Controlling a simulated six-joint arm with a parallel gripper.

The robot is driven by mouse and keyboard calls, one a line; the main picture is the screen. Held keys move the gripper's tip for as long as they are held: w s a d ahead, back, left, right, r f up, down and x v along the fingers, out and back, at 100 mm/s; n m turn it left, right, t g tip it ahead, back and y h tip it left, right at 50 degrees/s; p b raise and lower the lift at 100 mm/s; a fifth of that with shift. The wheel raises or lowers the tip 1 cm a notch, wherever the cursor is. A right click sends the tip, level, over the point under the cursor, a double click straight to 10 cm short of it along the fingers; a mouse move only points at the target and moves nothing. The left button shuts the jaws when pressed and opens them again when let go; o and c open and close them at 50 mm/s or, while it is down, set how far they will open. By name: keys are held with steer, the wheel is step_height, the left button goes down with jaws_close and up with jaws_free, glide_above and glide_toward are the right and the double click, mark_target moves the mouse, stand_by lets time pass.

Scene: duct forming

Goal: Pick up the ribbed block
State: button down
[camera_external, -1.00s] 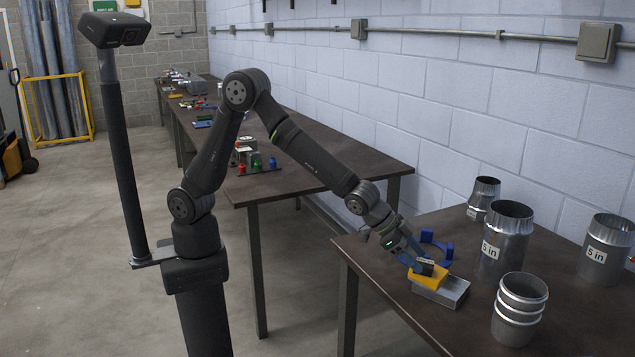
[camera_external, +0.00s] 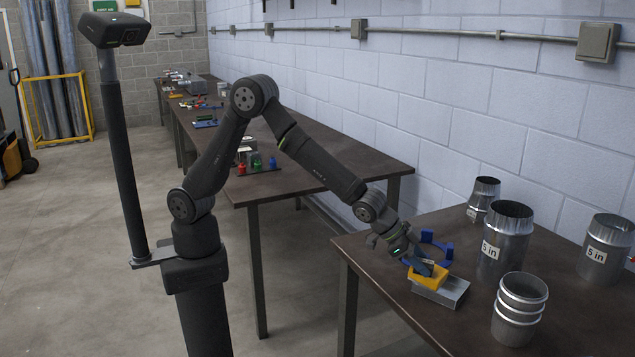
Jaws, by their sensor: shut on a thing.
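A yellow block (camera_external: 429,280) sits on or just above a grey metal block (camera_external: 447,293) at the near left of the right-hand table. It is the likely ribbed block, but ribs are too small to make out. My gripper (camera_external: 420,268) reaches down from the upper left and is shut on the yellow block at its upper side. The fingers hide part of the block's top. I cannot tell whether the yellow block touches the grey one.
Metal ducts stand to the right: a tall one (camera_external: 503,245), a ribbed short one (camera_external: 517,312), a far one (camera_external: 485,192) and one at right (camera_external: 605,250). The table's left edge is close.

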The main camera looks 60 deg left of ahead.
steer(key=shift+r, duration=0.15)
step_height(320, 180, up, 4)
steer(key=shift+r, duration=0.1)
steer(key=s+d+r, duration=0.3)
steer(key=s+r, duration=0.3)
steer(key=s, duration=0.5)
steer(key=n+t+y, duration=0.2)
steer(key=n+t, duration=0.1)
steer(key=n, duration=0.2)
glide_above(423, 262)
steer(key=w, duration=0.2)
steer(key=f, duration=0.5)
steer(key=shift+s+a, duration=0.1)
steer(key=shift+a, duration=0.15)
steer(key=shift+w+f, duration=0.2)
steer(key=shift+f, duration=2)
